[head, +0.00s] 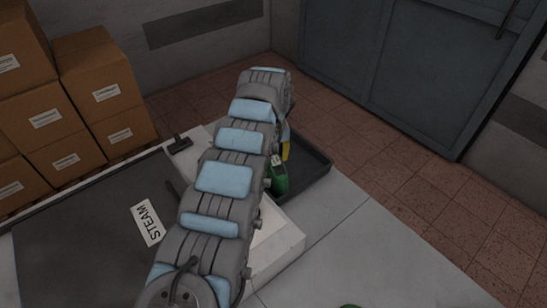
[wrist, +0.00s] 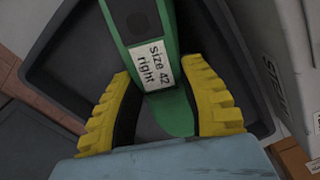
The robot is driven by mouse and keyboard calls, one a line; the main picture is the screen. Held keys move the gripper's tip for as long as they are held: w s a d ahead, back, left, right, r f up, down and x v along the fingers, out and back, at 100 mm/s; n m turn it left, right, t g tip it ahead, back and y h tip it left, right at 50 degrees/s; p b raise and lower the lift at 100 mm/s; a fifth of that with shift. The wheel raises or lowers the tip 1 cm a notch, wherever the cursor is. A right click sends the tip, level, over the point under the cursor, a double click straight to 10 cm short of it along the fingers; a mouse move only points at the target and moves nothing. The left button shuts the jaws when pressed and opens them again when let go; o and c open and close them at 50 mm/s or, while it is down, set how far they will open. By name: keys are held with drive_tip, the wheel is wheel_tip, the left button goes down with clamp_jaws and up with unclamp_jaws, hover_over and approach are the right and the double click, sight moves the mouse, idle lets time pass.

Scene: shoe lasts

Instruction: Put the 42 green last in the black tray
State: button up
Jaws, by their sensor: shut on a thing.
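The green last (wrist: 171,112) carries a white label reading "Size 42 right" in the wrist view. My gripper (wrist: 165,105) has its yellow ridged fingers on both sides of the last and is shut on it. The black tray (wrist: 60,65) lies behind the last in that view, and its floor shows around it. In the head view the green last (head: 278,178) shows at the tray's near left part, beside my arm. The tray (head: 318,166) is partly hidden by my arm there. I cannot tell whether the last touches the tray floor.
A dark mat with a "STEAM" label (head: 147,222) lies at the left. A pale box (head: 280,246) stands in front of the tray. Stacked cardboard boxes (head: 105,95) are at the back left. A bit of another green thing (head: 350,306) shows at the bottom edge.

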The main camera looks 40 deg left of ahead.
drive_tip(key=shift+r, duration=0.1)
drive_tip(key=o, duration=1.1)
drive_tip(key=shift+o, duration=0.2)
wheel_tip(320, 180, up, 12)
drive_tip(key=p, duration=0.3)
drive_tip(key=shift+w, duration=0.1)
